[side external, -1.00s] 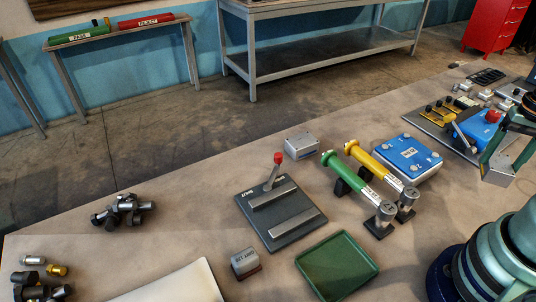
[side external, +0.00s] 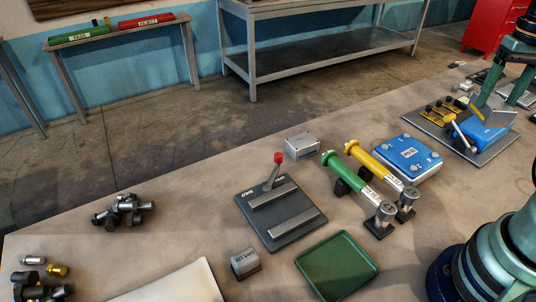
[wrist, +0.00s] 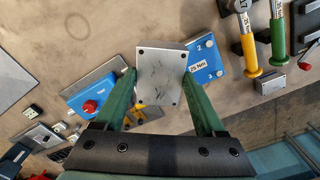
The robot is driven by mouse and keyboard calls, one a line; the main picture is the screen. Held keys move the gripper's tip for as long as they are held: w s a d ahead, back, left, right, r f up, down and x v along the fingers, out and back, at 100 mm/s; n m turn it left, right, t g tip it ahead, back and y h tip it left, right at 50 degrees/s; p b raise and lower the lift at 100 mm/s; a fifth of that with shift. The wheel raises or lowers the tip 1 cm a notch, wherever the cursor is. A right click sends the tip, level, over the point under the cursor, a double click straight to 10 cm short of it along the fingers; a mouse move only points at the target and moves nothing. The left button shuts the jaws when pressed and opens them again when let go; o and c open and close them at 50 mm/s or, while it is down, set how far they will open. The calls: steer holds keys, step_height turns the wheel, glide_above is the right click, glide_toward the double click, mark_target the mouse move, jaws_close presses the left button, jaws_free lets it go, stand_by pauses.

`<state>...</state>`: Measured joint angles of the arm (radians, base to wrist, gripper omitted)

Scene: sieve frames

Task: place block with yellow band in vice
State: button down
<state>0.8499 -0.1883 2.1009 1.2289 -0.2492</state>
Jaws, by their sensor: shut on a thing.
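My gripper (wrist: 160,88) is shut on a grey metal block (wrist: 160,72) with small holes at its corners, held between the two green fingers in the wrist view. In the side external view my gripper (side external: 498,98) holds the grey block (side external: 491,108) above the bench at the right, overlapping the blue fixture. A dark plate with two parallel bars and a red-knobbed lever, which looks like the vice (side external: 284,231), stands mid-bench, well left of my gripper. No block lies between its bars.
A blue fixture (side external: 485,137), a blue numbered plate (side external: 408,157), and yellow (side external: 368,162) and green (side external: 345,172) handled tools lie between my gripper and the vice. A small grey block (side external: 301,146), a green tray (side external: 345,262) and a labelled block (side external: 244,263) surround the vice.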

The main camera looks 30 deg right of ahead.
steer(key=w+a+n, duration=1.3)
steer(key=w+a, duration=0.3)
steer(key=a, duration=0.3)
steer(key=s+a+n, duration=0.1)
steer(key=a+n, duration=1.1)
steer(key=a, duration=1.2)
step_height(320, 180, down, 19)
steer(key=shift+s+d, duration=0.1)
steer(key=shift+s, duration=0.05)
steer(key=shift+f, duration=0.15)
jaws_free()
